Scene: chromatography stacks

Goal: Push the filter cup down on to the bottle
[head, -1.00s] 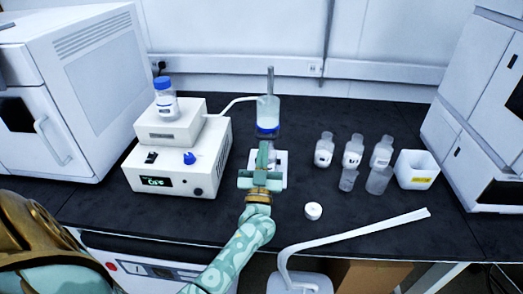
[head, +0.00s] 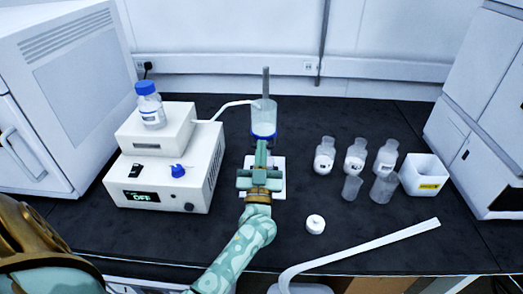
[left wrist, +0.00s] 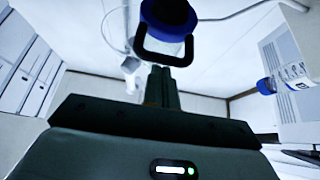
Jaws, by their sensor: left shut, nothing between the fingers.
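The filter cup (head: 264,117) is clear with a blue base. It stands upright in the middle of the bench, with a grey rod rising above it. A bottle under it is mostly hidden behind my left gripper in the head view. My left gripper (head: 261,150) is shut and empty, in front of and just below the blue base. In the left wrist view the shut fingertips (left wrist: 166,73) point up towards a blue ring (left wrist: 170,13) and a clear part in a dark bracket. I cannot tell whether they touch. My right gripper is out of view.
A white pump box (head: 165,180) with an OFF display stands left, with a blue-capped bottle (head: 150,106) on top and a tube towards the cup. Several small bottles (head: 355,155) and a white bin (head: 425,174) stand right. A white cap (head: 315,224) lies in front.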

